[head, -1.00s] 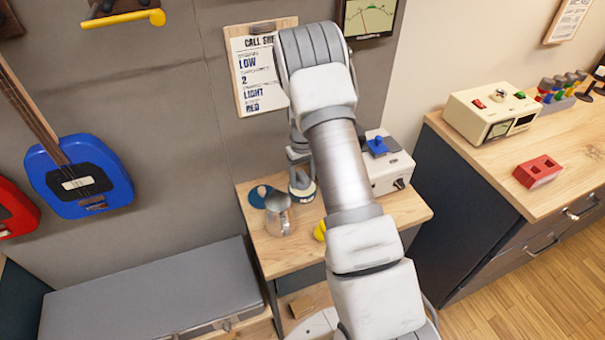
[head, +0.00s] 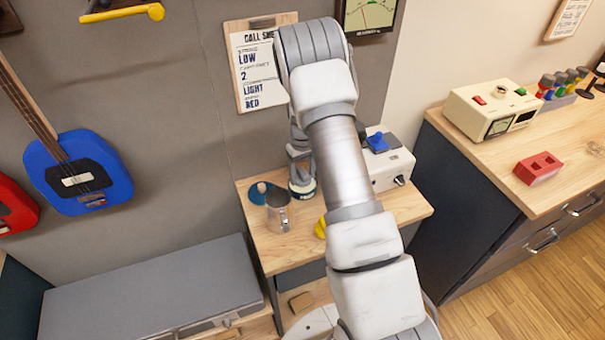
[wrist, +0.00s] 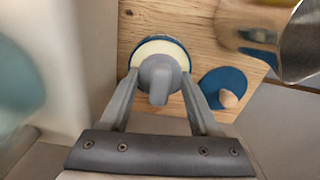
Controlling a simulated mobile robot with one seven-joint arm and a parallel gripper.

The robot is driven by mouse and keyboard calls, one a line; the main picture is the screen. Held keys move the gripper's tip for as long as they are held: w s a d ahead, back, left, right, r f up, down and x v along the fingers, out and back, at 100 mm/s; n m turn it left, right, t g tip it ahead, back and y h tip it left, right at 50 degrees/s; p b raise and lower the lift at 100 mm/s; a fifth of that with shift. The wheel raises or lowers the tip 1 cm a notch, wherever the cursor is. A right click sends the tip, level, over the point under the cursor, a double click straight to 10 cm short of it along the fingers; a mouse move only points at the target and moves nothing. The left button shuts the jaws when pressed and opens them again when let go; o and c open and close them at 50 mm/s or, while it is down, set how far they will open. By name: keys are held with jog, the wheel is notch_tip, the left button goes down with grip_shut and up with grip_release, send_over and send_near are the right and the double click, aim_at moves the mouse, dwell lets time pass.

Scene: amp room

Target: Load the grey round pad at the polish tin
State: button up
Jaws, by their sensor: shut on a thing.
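My gripper (wrist: 160,82) is shut on the grey round pad (wrist: 158,70), with one finger on each side of its grey handle. In the wrist view the pad is over the polish tin (wrist: 184,53), whose blue rim and cream contents show around it. I cannot tell whether the pad touches the polish. In the head view my gripper (head: 300,168) is low over the small wooden table, mostly behind my arm, and the tin (head: 303,194) shows just below it. A blue disc with a wooden knob (wrist: 222,86) lies beside the tin.
A metal mug (head: 280,214) stands close in front of the tin and blue disc. A cream box with a blue knob (head: 390,170) stands right on the small table (head: 285,258). A yellow thing (head: 320,229) is partly behind my arm. The grey wall is close behind.

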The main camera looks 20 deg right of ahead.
aim_at(302, 172)
jog(key=shift+f+b, duration=0.45)
jog(key=shift+b, duration=0.05)
dwell(1.7)
jog(key=shift+r, duration=0.1)
jog(key=shift+r+p, duration=1.7)
jog(key=shift+r, duration=1.8)
